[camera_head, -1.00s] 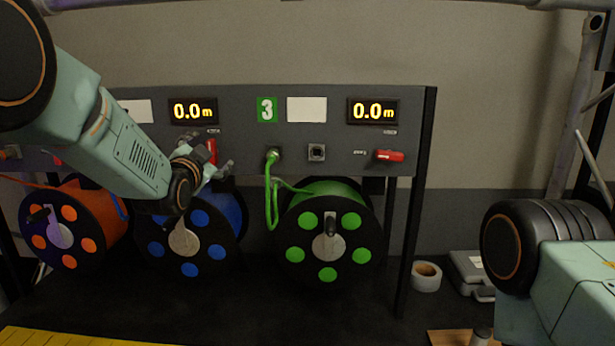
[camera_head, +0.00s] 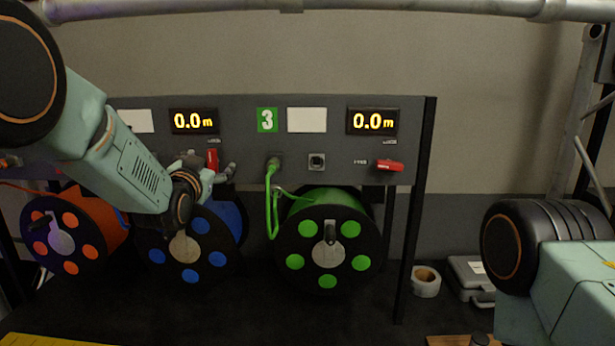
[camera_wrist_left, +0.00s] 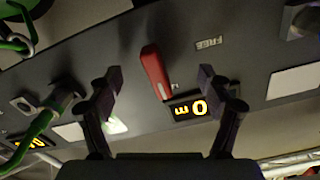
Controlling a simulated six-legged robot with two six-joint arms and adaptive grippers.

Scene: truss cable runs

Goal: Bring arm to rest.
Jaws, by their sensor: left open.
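My left gripper (camera_wrist_left: 162,95) is open in the left wrist view, its two fingers spread apart with nothing between the tips. Beyond it, a red lever (camera_wrist_left: 154,72) and a lit display (camera_wrist_left: 190,109) show on the panel. In the head view my left arm comes in from the upper left, and the gripper (camera_head: 212,172) is in front of the panel by the middle red lever (camera_head: 212,160), above the blue reel (camera_head: 203,240). Whether it touches the lever cannot be told. My right arm shows at the lower right; its gripper is not in view.
The grey panel (camera_head: 262,148) bears displays and a green plug (camera_head: 273,164) with its cable. A green reel (camera_head: 328,240) and an orange reel (camera_head: 70,232) hang below it. A tape roll (camera_head: 426,281) and a grey case (camera_head: 470,277) stand at right.

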